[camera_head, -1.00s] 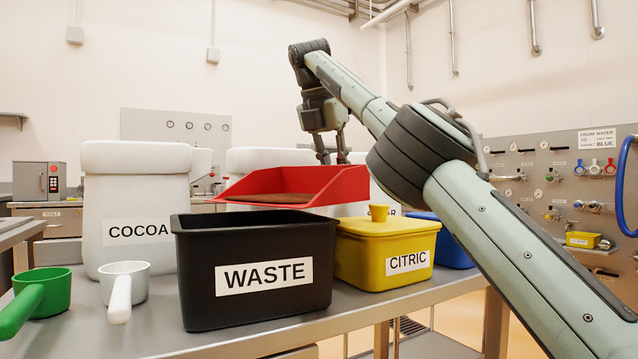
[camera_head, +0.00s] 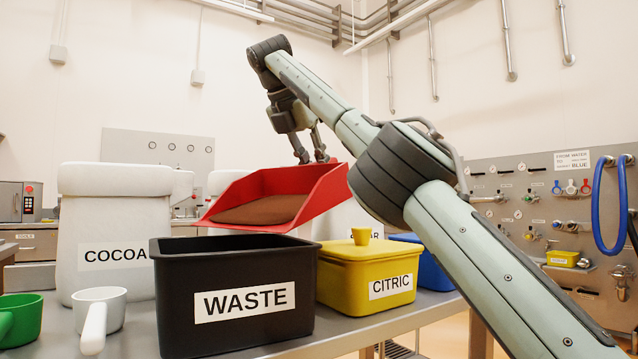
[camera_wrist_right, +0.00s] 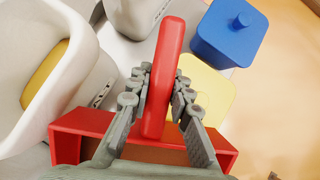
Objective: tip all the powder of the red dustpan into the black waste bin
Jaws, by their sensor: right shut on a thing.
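The red dustpan (camera_head: 318,190) is above the black waste bin (camera_head: 235,329) in the head view, tilted with its open edge lower and toward the left front. Brown powder (camera_head: 262,210) lies spread on its floor. No powder is seen falling. My right gripper (camera_head: 312,160) is behind the dustpan. In the wrist view my right gripper (camera_wrist_right: 158,100) is shut on its red handle (camera_wrist_right: 166,60). The inside of the bin is mostly hidden by its front wall. My left gripper is not in view.
A yellow CITRIC box (camera_head: 345,285) with a lid stands right of the bin, and a blue box (camera_head: 433,266) behind it. A white COCOA sack (camera_head: 110,215) stands behind left. A white scoop (camera_head: 100,308) and a green scoop (camera_head: 20,318) lie at the left.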

